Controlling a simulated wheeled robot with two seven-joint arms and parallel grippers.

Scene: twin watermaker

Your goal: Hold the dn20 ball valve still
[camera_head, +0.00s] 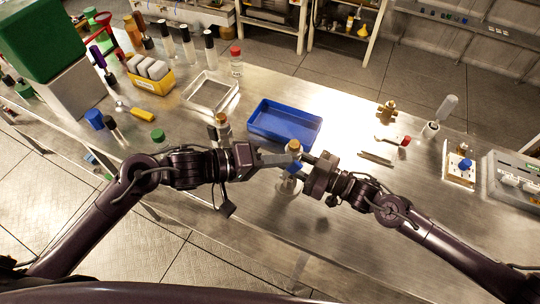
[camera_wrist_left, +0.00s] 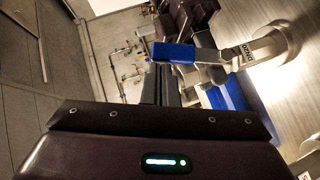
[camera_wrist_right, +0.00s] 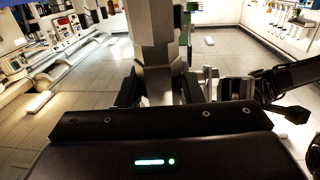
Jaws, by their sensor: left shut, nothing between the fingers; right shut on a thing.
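The DN20 ball valve (camera_wrist_left: 232,58) shows in the left wrist view as a grey metal body with lettering and a blue lever handle (camera_wrist_left: 175,52). In the head view its blue handle (camera_head: 294,166) shows between my two grippers, near the table's front edge. My right gripper (camera_head: 308,164) is shut on the valve from the right; in the right wrist view its fingers flank a grey metal column (camera_wrist_right: 155,40). My left gripper (camera_head: 284,159) is shut and empty beside the handle; its fingertips (camera_wrist_left: 160,75) are close to it. Whether they touch it, I cannot tell.
A blue tray (camera_head: 251,125) lies just behind the grippers, with a grey tray (camera_head: 188,99) to its left. A brass fitting (camera_head: 387,112) and a red-ended tool (camera_head: 393,140) lie to the right. Bottles and a yellow holder (camera_head: 152,84) stand at left. The front right table is clear.

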